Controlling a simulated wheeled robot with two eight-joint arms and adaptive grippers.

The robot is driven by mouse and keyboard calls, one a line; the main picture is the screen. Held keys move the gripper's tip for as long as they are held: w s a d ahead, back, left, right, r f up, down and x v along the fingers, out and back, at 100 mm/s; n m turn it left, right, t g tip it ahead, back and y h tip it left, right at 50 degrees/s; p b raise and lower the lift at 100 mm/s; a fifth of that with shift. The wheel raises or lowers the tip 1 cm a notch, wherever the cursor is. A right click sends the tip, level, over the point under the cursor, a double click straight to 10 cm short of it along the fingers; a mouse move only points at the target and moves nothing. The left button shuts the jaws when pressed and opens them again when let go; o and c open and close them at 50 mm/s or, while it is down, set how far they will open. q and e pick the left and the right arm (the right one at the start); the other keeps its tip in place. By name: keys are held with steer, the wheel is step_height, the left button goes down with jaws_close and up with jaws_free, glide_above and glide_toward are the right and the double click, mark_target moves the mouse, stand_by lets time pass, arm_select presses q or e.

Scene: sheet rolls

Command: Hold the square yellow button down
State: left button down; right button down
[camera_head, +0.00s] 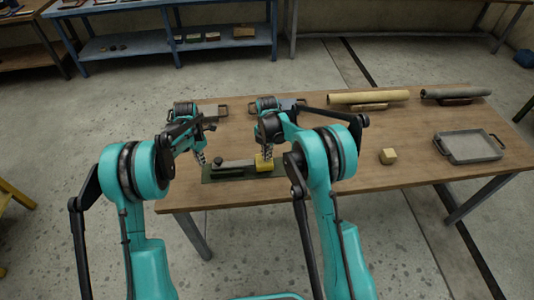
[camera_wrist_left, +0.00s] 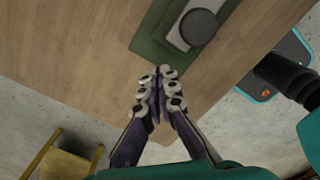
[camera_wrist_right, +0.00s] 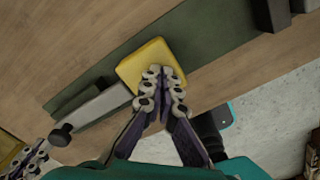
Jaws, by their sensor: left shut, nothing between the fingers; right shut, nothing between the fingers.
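The square yellow button (camera_head: 264,164) sits at the right part of a green base plate (camera_head: 212,178) on the wooden table. In the right wrist view the button (camera_wrist_right: 145,60) lies just beyond and under my right fingertips (camera_wrist_right: 164,80). The right gripper (camera_head: 266,152) is shut and empty, pointing down at the button; its tips overlap the button's near edge. I cannot tell whether the button is pressed in. My left gripper (camera_head: 202,158) is shut and empty near the plate's left end. In the left wrist view its tips (camera_wrist_left: 157,76) are beside the plate's corner (camera_wrist_left: 150,45).
A grey bar with a dark round knob (camera_wrist_left: 199,27) lies along the plate, left of the button. A small tan block (camera_head: 388,156), a grey tray (camera_head: 468,147) and two sheet rolls (camera_head: 368,97) (camera_head: 456,92) are at the right. The table between them is clear.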

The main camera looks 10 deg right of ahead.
steer(key=shift+f, duration=1.15)
stand_by(0.4)
